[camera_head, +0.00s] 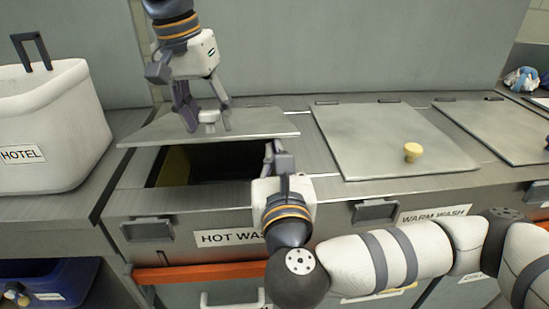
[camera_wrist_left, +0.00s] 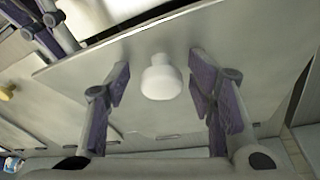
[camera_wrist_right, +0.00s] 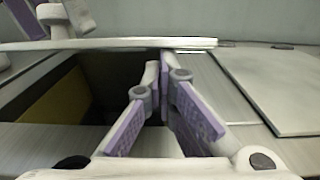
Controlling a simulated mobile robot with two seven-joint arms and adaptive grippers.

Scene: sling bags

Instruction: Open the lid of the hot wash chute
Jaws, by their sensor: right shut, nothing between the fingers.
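The hot wash lid (camera_head: 245,122) is partly raised, with the dark hot wash chute opening (camera_head: 222,162) showing below its front edge. The lid's pale knob (camera_head: 210,117) also shows in the left wrist view (camera_wrist_left: 162,78). My left gripper (camera_head: 205,122) is open above the lid, its fingers on either side of the knob with gaps. My right gripper (camera_head: 276,150) is shut and empty at the right side of the opening. In the right wrist view, its fingertips (camera_wrist_right: 159,65) are just under the lid's edge (camera_wrist_right: 120,44); I cannot tell whether they touch it.
The warm wash lid (camera_head: 385,140) with a yellow knob (camera_head: 412,151) lies closed to the right. A white hotel bag (camera_head: 60,125) stands on the left counter. An orange rail (camera_head: 200,272) runs along the front. A blue bin (camera_head: 45,275) is at lower left.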

